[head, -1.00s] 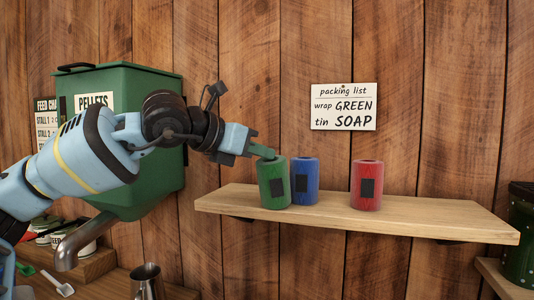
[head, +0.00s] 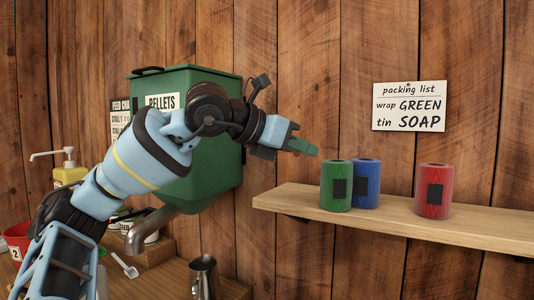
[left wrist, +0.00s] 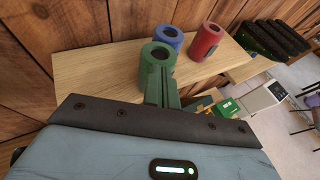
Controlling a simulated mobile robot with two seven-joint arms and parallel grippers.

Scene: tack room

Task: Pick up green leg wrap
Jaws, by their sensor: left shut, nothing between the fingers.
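The green leg wrap (head: 328,188) stands upright at the left part of a wooden shelf (head: 470,228). It has a dark square patch on its side and a hole in its top. My left gripper (head: 312,149) is shut and empty, with its green fingertips up and left of the wrap's top, a small gap apart in the head view. The left wrist view shows the green wrap (left wrist: 156,62) straight ahead, partly covered by the closed fingers (left wrist: 161,88). My right gripper is not in view.
A blue wrap (head: 369,180) stands close to the green one, partly behind it. A red wrap (head: 434,208) stands farther right. A green pellet bin (head: 222,150) hangs behind my left arm. A packing list (head: 409,107) on the wall reads wrap GREEN, tin SOAP.

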